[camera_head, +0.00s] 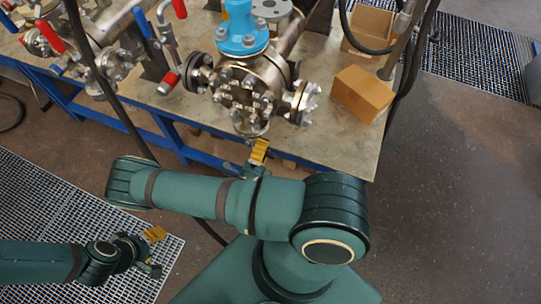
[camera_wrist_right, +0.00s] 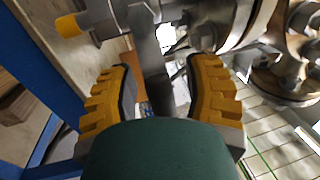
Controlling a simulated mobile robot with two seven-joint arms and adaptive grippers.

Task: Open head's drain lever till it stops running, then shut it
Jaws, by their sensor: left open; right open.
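A flanged metal vessel head (camera_head: 250,85) with a blue upper part (camera_head: 240,30) sits at the front edge of the bench. My right gripper (camera_head: 259,150) is just below its front end, at the bench edge. In the right wrist view, the right gripper (camera_wrist_right: 160,92) is open, with ribbed yellow fingers. A flat grey lever (camera_wrist_right: 152,62) lies between the fingers, with gaps visible at its sides. It runs from a metal fitting above; its near end is hidden behind my green wrist. My left gripper (camera_head: 155,250) is open and empty, low over the floor grating.
A cardboard box (camera_head: 362,93) stands on the bench (camera_head: 330,140), right of the vessel. Red-handled (camera_head: 168,80) and blue-handled (camera_head: 143,22) valves are at left. A yellow-capped stub (camera_wrist_right: 70,26) is near the right gripper. Dark hoses (camera_head: 100,85) cross the bench.

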